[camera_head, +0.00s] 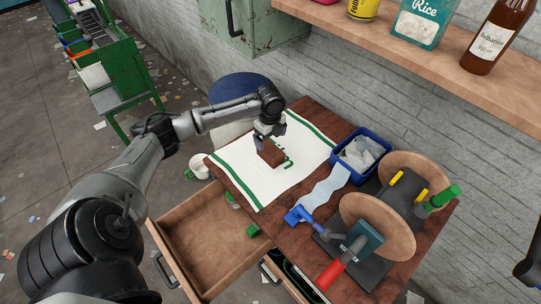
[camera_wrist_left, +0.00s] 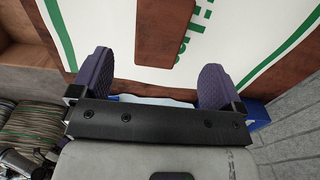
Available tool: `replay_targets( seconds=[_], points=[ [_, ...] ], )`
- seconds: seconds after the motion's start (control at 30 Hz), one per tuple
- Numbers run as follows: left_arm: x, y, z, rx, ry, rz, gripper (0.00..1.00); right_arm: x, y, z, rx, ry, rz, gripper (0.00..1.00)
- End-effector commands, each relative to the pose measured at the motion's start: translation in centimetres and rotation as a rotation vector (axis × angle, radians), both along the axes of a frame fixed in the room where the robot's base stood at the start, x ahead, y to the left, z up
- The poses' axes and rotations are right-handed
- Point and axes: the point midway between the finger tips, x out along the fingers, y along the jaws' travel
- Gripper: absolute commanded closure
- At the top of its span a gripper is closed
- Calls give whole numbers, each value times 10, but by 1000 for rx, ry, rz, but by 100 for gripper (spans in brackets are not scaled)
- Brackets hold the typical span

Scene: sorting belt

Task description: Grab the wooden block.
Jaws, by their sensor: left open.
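The wooden block (camera_head: 271,154) is a reddish-brown piece on a white sheet with green stripes (camera_head: 237,158) on the workbench. My left gripper (camera_head: 267,135) is just above the block in the head view and partly covers it. In the left wrist view the gripper (camera_wrist_left: 156,64) is open, its two dark fingers wide apart with nothing between them. The block (camera_wrist_left: 165,32) shows ahead of the fingertips, roughly centred between them, its far end cut off by the frame. No contact with the block can be made out.
A blue bin (camera_head: 347,172) with crumpled material stands right of the sheet. Large round wooden discs (camera_head: 378,222) and tools with green and red handles fill the bench's right side. An open drawer (camera_head: 211,234) juts out at the front. A shelf (camera_head: 420,52) with goods hangs above.

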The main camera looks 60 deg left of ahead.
Motion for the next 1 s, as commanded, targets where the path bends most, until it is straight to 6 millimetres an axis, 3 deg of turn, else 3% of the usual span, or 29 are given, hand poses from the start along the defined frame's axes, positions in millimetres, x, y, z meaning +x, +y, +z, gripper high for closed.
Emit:
replay_targets(
  seconds=[0.1,0.47,0.8,1.0],
  points=[
    [0,0,-14,-1,1,1,6,0,1,-3,3,-2,-2,57],
    [0,-1,-30,0,1,1,6,1,2,-6,7,-2,-5,57],
    [-1,-3,-70,0,0,1,6,1,1,-16,3,-2,-2,57],
    [-1,-2,-73,1,-1,1,6,1,-1,-16,-4,-2,2,57]
  ],
)
